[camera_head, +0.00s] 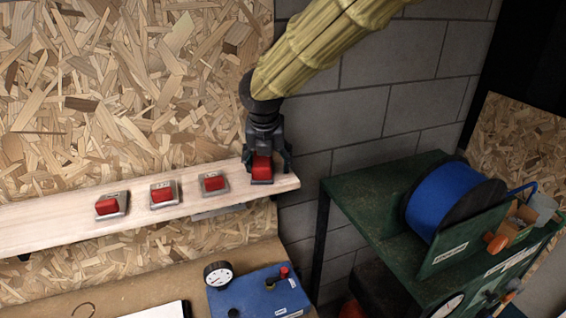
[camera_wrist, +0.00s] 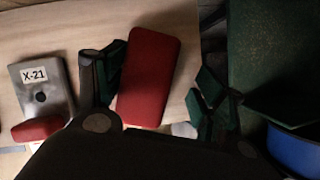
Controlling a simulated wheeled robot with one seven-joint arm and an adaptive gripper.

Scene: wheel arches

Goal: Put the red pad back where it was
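A red pad (camera_head: 261,166) is at the right end of the wooden shelf, between the fingers of my gripper (camera_head: 268,165). In the wrist view the red pad (camera_wrist: 150,78) is a tilted rectangle. The left finger of my gripper (camera_wrist: 160,68) is close beside it, and a clear gap separates it from the right finger. The gripper is open around the pad. What lies under the pad is mostly hidden. Three similar red pads sit on grey metal plates to the left: the left one (camera_head: 107,206), the middle one (camera_head: 163,193) and the right one (camera_head: 214,183).
The pale shelf (camera_head: 60,222) runs along a chipboard wall. A plate labelled X-21 (camera_wrist: 42,85) lies left of my gripper. A green cart (camera_head: 365,195) with a blue spool (camera_head: 446,198) stands to the right. A blue box (camera_head: 255,297) with a gauge is below the shelf.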

